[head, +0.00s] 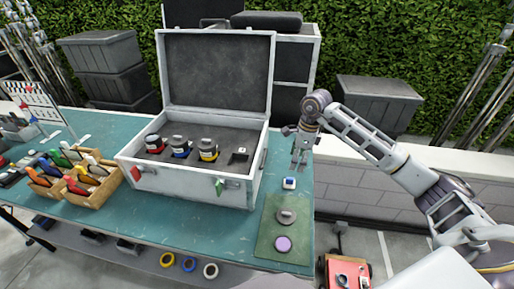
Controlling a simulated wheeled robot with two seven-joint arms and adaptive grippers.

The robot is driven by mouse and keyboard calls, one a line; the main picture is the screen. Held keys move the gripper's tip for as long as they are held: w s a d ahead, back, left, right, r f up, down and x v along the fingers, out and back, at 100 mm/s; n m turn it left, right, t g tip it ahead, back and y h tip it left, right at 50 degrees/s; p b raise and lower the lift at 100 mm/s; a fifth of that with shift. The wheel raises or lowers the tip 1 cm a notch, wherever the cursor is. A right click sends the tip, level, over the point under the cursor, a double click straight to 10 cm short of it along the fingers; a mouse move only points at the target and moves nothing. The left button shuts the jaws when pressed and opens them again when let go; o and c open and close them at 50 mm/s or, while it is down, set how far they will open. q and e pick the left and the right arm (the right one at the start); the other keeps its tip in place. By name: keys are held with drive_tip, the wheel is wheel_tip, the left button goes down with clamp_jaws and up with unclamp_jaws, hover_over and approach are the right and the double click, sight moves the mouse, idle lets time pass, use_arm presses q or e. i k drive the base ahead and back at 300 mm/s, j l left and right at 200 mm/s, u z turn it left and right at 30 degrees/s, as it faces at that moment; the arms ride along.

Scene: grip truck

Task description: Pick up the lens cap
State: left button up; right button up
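Two flat round discs lie on a green mat (262,246) at the table's right front corner. One is a grey disc (286,216) with a small raised middle, and the other is a pale purple disc (282,243) nearer the front edge. I cannot tell for sure which one is the lens cap. My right gripper (299,164) points down just right of the open case, above and behind a small white and blue item (289,183). Its fingers look apart, with nothing seen between them. My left gripper is out of view.
An open case (233,189) holds three dark lens-like cylinders in foam, with a square slot at right. Wooden trays (92,197) of coloured tools stand on the teal table (150,228) at left. A low white wall and grey crate (378,105) are behind my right arm.

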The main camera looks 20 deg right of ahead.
sight(285, 216)
drive_tip(key=z, duration=1.05)
